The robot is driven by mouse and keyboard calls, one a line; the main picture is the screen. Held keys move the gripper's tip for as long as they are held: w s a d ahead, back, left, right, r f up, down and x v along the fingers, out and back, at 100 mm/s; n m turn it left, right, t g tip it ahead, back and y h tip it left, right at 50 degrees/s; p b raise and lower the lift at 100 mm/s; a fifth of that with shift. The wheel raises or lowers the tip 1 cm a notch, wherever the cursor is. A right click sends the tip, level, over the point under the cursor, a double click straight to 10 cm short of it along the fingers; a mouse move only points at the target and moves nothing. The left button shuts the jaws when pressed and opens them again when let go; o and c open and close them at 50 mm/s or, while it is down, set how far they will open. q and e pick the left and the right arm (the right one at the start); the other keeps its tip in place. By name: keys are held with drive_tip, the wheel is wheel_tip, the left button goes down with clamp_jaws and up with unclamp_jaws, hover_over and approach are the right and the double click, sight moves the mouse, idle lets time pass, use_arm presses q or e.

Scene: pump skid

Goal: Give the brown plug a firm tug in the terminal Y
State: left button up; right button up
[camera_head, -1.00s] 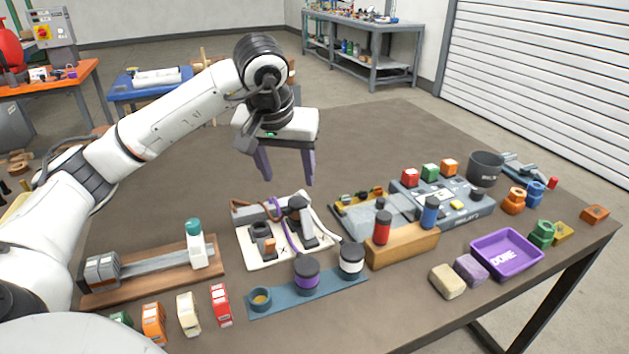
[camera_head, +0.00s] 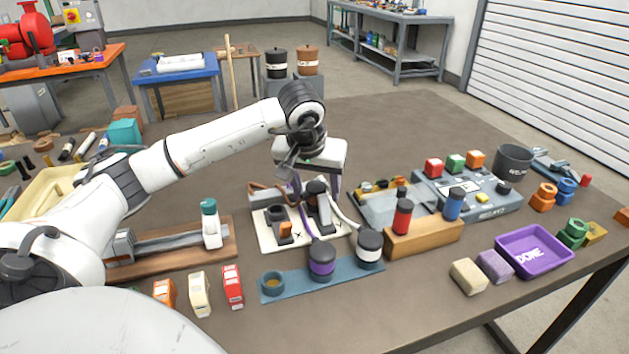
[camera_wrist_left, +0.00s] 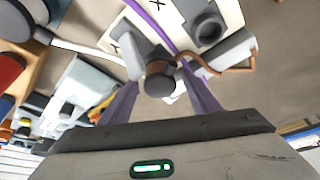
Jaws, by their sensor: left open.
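A cream board (camera_head: 264,237) lies on the table and bears two grey terminals marked X and Y. The brown plug (camera_wrist_left: 161,74) has a dark rounded end and stands in the terminal Y (camera_wrist_left: 140,48). It also shows in the head view (camera_head: 317,187). A brown cable (camera_wrist_left: 240,66) runs close beside it. My left gripper (camera_head: 316,198) is open above the board, its purple fingers pointing down. In the left wrist view, the plug is between and just beyond the fingers (camera_wrist_left: 161,92); I cannot tell whether they touch it. My right gripper is out of view.
A purple cable and a white cable (camera_head: 343,215) cross near the board. Front: a blue strip (camera_head: 345,276) with dark-capped jars. Right: a wooden block (camera_head: 424,241) with red and blue cylinders, and a grey unit (camera_head: 425,190). Left: a slide rig (camera_head: 165,246).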

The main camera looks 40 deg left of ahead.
use_arm(q)
drive_tip(key=c, duration=1.2)
drive_tip(key=shift+o, duration=0.2)
drive_tip(key=shift+a+r, duration=0.1)
drive_tip(key=shift+r, duration=0.05)
idle(0.6)
drive_tip(key=o, duration=1.2)
drive_tip(key=shift+c, duration=0.2)
drive_tip(key=v, duration=1)
drive_tip(key=shift+p, duration=0.45)
